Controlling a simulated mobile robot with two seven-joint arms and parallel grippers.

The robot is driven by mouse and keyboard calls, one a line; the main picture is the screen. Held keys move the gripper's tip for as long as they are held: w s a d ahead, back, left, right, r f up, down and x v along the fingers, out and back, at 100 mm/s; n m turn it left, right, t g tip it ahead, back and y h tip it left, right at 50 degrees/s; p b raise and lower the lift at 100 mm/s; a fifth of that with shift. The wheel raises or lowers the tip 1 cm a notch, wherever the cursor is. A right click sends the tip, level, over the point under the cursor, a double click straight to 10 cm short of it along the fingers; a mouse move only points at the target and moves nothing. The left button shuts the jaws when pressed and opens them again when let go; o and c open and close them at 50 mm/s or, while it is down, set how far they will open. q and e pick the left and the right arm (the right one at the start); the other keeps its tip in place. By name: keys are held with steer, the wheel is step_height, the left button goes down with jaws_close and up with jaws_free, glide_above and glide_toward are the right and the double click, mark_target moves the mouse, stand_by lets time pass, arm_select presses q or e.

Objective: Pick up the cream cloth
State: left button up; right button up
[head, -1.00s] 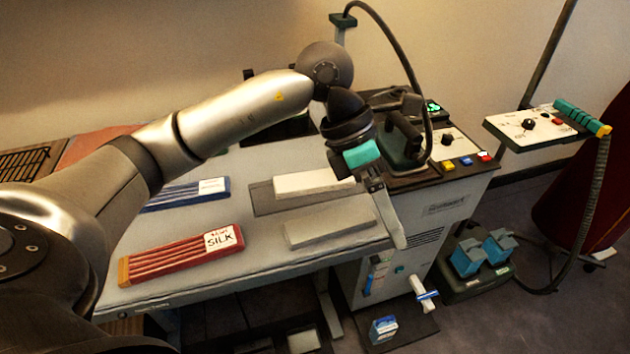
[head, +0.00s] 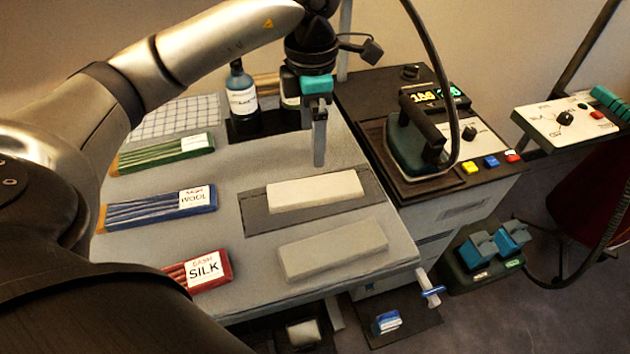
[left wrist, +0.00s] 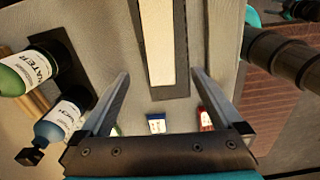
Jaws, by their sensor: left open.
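The cream cloth (head: 315,192), a long pale folded strip, lies flat on a dark grey mat (head: 255,213) on the table. A second, greyer folded cloth (head: 333,248) lies in front of it. My left gripper (head: 320,160) points down just behind the cream cloth, above the table. In the left wrist view, the near end of the cream cloth (left wrist: 158,45) shows just beyond and between the open fingers of the gripper (left wrist: 162,76). Nothing is between the fingers. One finger hides the other in the head view. My right gripper is not in view.
Green (head: 165,152), blue "WOOL" (head: 155,208) and red "SILK" (head: 205,270) bundles lie on the left. Bottles (head: 242,95) stand behind my gripper. An iron (head: 415,140) and its cord stand on the cabinet at right.

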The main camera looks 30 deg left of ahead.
arm_select(q)
glide_above(315, 188)
steer(key=f, duration=0.4)
steer(key=f+b, duration=0.1)
steer(key=f, duration=0.2)
steer(key=shift+s+a, duration=0.1)
steer(key=shift+s, duration=0.2)
steer(key=shift+f, duration=0.65)
steer(key=f, duration=0.4)
steer(key=shift+w+f+b, duration=0.3)
steer(key=shift+f+b, duration=0.05)
steer(key=shift+f, duration=0.05)
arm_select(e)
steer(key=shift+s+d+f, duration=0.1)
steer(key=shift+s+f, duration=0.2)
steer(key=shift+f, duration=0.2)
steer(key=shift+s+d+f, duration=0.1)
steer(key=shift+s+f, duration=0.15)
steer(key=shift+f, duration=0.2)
arm_select(q)
steer(key=shift+c, duration=0.7)
steer(key=c, duration=1.1)
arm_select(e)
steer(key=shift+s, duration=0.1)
arm_select(q)
steer(key=shift+r, duration=0.15)
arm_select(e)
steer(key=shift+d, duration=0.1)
